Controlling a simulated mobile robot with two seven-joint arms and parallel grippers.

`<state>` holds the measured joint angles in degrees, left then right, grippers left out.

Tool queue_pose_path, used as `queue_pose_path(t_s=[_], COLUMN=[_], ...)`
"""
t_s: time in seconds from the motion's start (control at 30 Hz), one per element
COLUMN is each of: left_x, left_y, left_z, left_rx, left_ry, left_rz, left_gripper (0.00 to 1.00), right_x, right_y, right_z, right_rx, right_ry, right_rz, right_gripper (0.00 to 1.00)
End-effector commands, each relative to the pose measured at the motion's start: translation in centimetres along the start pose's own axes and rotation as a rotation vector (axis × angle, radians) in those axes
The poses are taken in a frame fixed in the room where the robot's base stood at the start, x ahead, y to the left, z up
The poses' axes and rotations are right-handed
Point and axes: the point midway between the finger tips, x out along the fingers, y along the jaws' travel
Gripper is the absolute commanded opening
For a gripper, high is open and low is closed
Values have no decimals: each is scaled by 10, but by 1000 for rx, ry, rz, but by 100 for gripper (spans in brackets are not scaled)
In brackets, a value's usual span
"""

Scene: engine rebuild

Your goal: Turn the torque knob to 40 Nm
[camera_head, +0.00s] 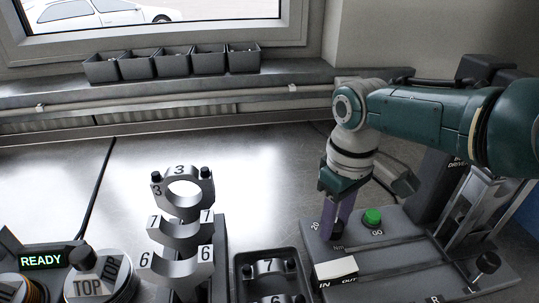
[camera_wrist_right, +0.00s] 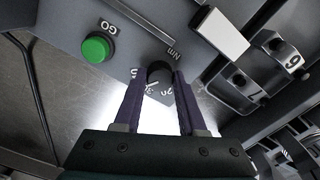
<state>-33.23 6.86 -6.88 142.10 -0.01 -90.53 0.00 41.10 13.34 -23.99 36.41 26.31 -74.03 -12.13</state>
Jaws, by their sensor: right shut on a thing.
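The black torque knob (camera_wrist_right: 159,72) sits on the grey control panel, with a printed scale and "Nm" beside it in the right wrist view. My right gripper (camera_wrist_right: 158,84) has its two purple fingers on either side of the knob and is shut on it. In the head view my right gripper (camera_head: 339,224) points down at the panel, and its fingers hide most of the knob; "20" shows just to their left. The exact knob setting cannot be read. My left gripper is not in view.
A green GO button (camera_head: 372,216) is just right of the gripper. A white IN/OUT block (camera_head: 335,271) lies in front. Numbered bearing caps stand on a rack (camera_head: 217,262) and lie in a dark tray (camera_head: 291,259). A READY display (camera_head: 42,259) is at left.

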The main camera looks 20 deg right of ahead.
Motion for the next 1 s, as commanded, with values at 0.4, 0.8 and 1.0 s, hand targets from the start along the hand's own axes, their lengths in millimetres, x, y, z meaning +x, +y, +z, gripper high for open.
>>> queue_pose_path(t_s=[0.4,0.8,1.0], left_x=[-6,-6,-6], left_y=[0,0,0], left_z=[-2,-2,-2], left_rx=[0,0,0], left_ry=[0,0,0], left_rz=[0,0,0], left_gripper=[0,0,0], right_x=[-1,-1,-1], right_y=[-1,0,0], right_z=[-1,-1,-1], right_rx=[241,298,298], right_ry=[0,1,1], right_rz=[-3,-2,-2], right_gripper=[0,0,0])
